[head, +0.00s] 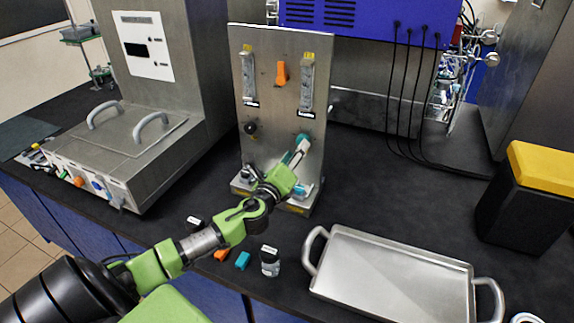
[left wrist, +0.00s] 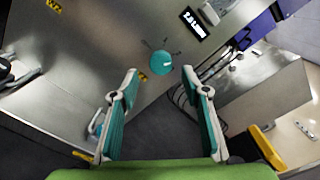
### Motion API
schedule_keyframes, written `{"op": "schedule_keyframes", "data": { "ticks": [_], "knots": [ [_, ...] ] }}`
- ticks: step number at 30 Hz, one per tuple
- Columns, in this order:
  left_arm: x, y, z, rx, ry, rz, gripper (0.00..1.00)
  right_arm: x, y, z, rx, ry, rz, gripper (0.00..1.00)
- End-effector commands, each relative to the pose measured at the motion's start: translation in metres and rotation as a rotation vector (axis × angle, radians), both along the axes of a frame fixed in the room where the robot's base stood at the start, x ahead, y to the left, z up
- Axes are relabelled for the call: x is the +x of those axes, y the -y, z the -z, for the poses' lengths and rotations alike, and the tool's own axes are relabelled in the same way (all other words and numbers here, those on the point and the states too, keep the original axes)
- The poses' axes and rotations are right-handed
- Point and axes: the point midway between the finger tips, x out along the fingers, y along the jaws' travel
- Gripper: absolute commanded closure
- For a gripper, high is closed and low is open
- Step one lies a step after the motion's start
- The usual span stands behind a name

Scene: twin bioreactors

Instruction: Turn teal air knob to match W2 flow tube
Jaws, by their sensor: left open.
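The teal air knob (left wrist: 161,63) sits on the upright metal panel (left wrist: 90,50), with small tick marks around it. In the head view the teal knob (head: 303,137) is low on the panel's right side, below the right flow tube (head: 307,82). A left flow tube (head: 248,75) stands beside it; which tube is W2 cannot be read in the head view. My left gripper (left wrist: 160,72) is open, its teal-padded fingers spread with the knob between them in the picture; no contact shows. It also shows in the head view (head: 299,152). My right gripper is not in view.
A metal tray (head: 390,275), a small jar (head: 270,262) and a yellow-lidded black bin (head: 525,210) stand on the dark bench.

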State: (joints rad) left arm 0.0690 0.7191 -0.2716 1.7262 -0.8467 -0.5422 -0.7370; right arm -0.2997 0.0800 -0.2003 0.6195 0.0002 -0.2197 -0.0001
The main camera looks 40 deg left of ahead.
Motion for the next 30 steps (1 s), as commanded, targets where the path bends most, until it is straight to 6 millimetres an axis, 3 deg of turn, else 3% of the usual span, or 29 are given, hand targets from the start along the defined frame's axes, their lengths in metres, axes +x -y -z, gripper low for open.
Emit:
{"op": "schedule_keyframes", "data": {
  "ticks": [6, 12, 30],
  "knots": [
    [-0.040, 0.010, 0.000, 0.000, -0.002, 0.002, 0.57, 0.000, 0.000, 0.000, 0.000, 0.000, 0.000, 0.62],
    [-0.061, 0.015, 0.000, 0.000, -0.001, 0.001, 0.57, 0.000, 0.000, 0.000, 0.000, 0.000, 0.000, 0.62],
    [-0.068, 0.016, 0.000, 0.000, 0.001, 0.001, 0.57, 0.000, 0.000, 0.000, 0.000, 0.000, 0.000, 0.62]
  ]
}}
